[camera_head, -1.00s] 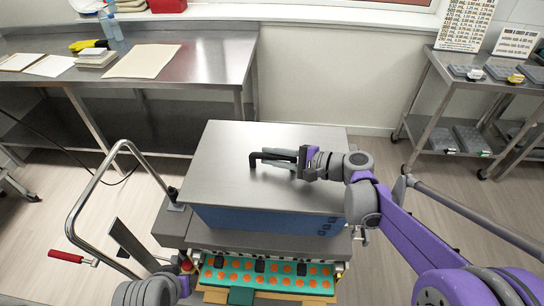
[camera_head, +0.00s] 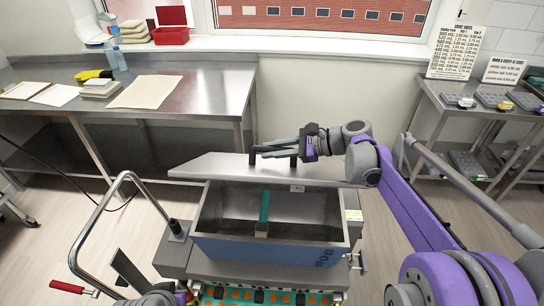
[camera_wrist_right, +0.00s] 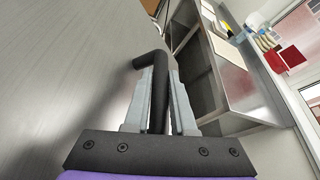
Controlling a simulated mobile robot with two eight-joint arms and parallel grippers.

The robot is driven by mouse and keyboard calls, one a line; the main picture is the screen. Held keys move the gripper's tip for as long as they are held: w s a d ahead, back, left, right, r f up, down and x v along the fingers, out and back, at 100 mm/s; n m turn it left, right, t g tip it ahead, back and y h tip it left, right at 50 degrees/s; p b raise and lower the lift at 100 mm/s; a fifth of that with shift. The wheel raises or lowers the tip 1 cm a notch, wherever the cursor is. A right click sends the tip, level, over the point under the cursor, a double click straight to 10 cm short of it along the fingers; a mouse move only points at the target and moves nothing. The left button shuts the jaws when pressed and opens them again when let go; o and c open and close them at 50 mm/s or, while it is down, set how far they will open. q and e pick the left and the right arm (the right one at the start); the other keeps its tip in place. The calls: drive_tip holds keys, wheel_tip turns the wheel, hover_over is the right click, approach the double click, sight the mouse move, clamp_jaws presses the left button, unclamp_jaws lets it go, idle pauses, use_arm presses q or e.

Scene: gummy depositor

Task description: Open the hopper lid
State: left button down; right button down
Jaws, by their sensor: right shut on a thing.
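The hopper lid (camera_head: 220,167) is a grey metal plate, raised and tilted up above the back of the blue hopper (camera_head: 270,250). The hopper is uncovered, with a green-handled tool (camera_head: 264,212) inside. My right gripper (camera_head: 282,148) is shut on the lid's black handle (camera_head: 256,149). In the right wrist view, the two grey fingers of the right gripper (camera_wrist_right: 158,95) close around the handle (camera_wrist_right: 158,62), beside the lid's surface (camera_wrist_right: 70,80). Part of my left arm shows at the bottom left; its jaws are not clear.
A curved metal push bar (camera_head: 95,212) and a red crank handle (camera_head: 66,286) stand at the left. A moulded tray with orange spots (camera_head: 265,296) lies under the hopper. A steel table (camera_head: 215,85) is behind at left, a trolley (camera_head: 440,100) at right.

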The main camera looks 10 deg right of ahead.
drive_tip(key=shift+w+r, duration=0.15)
drive_tip(key=shift+w, duration=0.05)
drive_tip(key=c, duration=0.8)
unclamp_jaws()
drive_tip(key=shift+o, duration=0.2)
drive_tip(key=shift+d, duration=0.1)
drive_tip(key=v, duration=1)
drive_tip(key=shift+s+d+r+b, duration=0.1)
drive_tip(key=shift+d+r+b, duration=0.05)
drive_tip(key=shift+d+b, duration=0.2)
